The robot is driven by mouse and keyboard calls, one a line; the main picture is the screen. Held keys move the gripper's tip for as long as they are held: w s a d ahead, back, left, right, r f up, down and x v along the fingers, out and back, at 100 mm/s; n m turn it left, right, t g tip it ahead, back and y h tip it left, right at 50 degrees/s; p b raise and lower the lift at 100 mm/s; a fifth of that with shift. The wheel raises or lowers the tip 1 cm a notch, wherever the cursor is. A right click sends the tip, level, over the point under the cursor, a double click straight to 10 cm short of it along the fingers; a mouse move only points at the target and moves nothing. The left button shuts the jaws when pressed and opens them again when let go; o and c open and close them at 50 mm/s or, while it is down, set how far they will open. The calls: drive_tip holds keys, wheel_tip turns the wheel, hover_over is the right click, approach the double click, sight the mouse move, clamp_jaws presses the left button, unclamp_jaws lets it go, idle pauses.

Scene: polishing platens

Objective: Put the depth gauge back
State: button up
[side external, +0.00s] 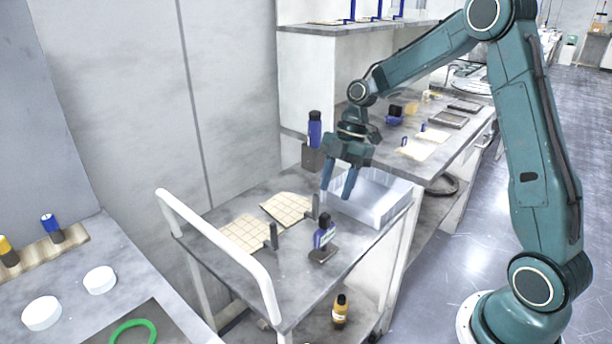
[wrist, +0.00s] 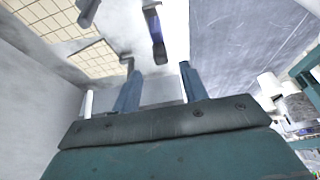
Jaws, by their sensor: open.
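My gripper (side external: 338,191) hangs with its fingers pointing down above the cart, by the left side of a pale open tray (side external: 392,213). It is open, and in the wrist view (wrist: 160,82) nothing is between the fingers. I cannot pick out the depth gauge for certain. A dark flat block (side external: 323,256) lies on the cart beside a dark blue labelled bottle (side external: 324,237). Two thin dark uprights (side external: 273,236) (side external: 315,206) stand near the gridded pads. The bottle also shows in the wrist view (wrist: 155,32), beyond the fingertips.
Two gridded pads (side external: 241,234) (side external: 286,208) lie on the cart top (side external: 213,215). A blue bottle (side external: 314,131) stands in a grey holder (side external: 312,158) at the back. A white rail (side external: 222,249) edges the cart. A yellow bottle (side external: 340,309) stands on its lower shelf.

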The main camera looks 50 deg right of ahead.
drive_tip(key=s+a+r+m+t+h, duration=0.2)
drive_tip(key=s+a+r+m, duration=0.1)
drive_tip(key=s+r+m, duration=0.4)
drive_tip(key=s+a+r+m+t+h, duration=0.1)
drive_tip(key=s+a+r+m+t, duration=0.15)
drive_tip(key=s+r+m, duration=0.5)
drive_tip(key=s+f+m+t+h, duration=0.1)
drive_tip(key=s+m, duration=0.2)
drive_tip(key=s, duration=0.6)
drive_tip(key=shift+f, duration=0.15)
